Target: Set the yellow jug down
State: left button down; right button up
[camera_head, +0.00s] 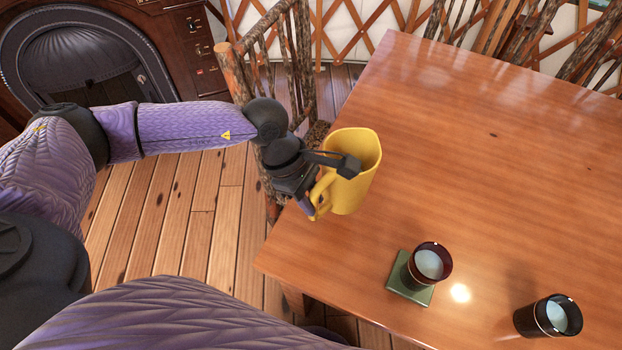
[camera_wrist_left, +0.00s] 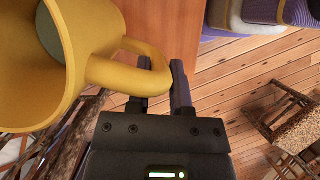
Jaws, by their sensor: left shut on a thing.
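The yellow jug (camera_head: 352,170) is at the left edge of the wooden table (camera_head: 450,160) in the head view, upright or nearly so. I cannot tell whether its base touches the tabletop. My left gripper (camera_head: 330,180) is shut on the jug's handle, which faces left toward my arm. In the left wrist view, the jug (camera_wrist_left: 100,30) fills the upper left, its open mouth toward the camera, and its handle runs between the fingers of the left gripper (camera_wrist_left: 160,90). My right gripper is not in view.
A dark cup (camera_head: 430,262) stands on a green coaster (camera_head: 400,290) near the table's front edge. Another dark cup (camera_head: 548,317) stands at the lower right. Rustic chairs (camera_head: 285,60) stand by the left and far sides. The table's middle is clear.

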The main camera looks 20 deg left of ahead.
pick_arm(q)
jog(key=n, duration=0.1)
jog(key=n+t, duration=0.1)
jog(key=n, duration=0.2)
jog(key=shift+s+f+t, duration=0.25)
jog(key=shift+f+t, duration=0.05)
jog(key=shift+t, duration=0.1)
jog(key=shift+f, duration=0.2)
notch_tip(320, 180, down, 6)
jog(key=b, duration=0.5)
jog(key=shift+f+b, duration=0.25)
jog(key=shift+b, duration=0.15)
jog(key=shift+f+b, duration=0.3)
jog(key=shift+f, duration=0.5)
jog(key=shift+c, duration=2.2)
grip_release()
